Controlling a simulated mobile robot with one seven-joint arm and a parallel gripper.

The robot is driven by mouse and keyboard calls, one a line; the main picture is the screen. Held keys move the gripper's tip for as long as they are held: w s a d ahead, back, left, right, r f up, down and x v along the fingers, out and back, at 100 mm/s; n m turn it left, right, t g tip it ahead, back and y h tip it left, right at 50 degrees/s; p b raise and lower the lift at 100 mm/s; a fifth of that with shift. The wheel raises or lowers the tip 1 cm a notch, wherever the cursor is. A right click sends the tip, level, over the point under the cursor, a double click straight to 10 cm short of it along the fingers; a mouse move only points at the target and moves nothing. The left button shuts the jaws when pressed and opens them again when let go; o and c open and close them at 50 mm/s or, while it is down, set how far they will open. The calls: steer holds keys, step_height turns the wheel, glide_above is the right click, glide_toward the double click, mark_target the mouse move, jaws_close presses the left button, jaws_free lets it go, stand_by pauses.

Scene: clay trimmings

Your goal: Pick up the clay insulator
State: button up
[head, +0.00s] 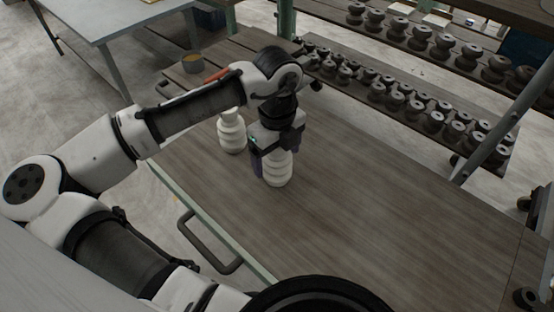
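A white ribbed clay insulator (277,174) stands upright on the brown wooden cart top. My gripper (275,162) points down over it, with its fingers around the insulator's upper part, one on the left and one at the right. The gripper body hides the insulator's top. Whether the fingers press on it or leave a gap cannot be made out. A second white ribbed insulator (231,134) stands just behind and to the left, its top partly hidden by my arm.
The wooden cart top (370,220) is clear at right and in front. A metal handle (207,243) sticks out at its left edge. Racks with rows of dark insulators (420,108) stand behind.

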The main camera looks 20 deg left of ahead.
steer(key=c, duration=1.3)
steer(key=shift+r, duration=0.1)
steer(key=shift+c, duration=0.2)
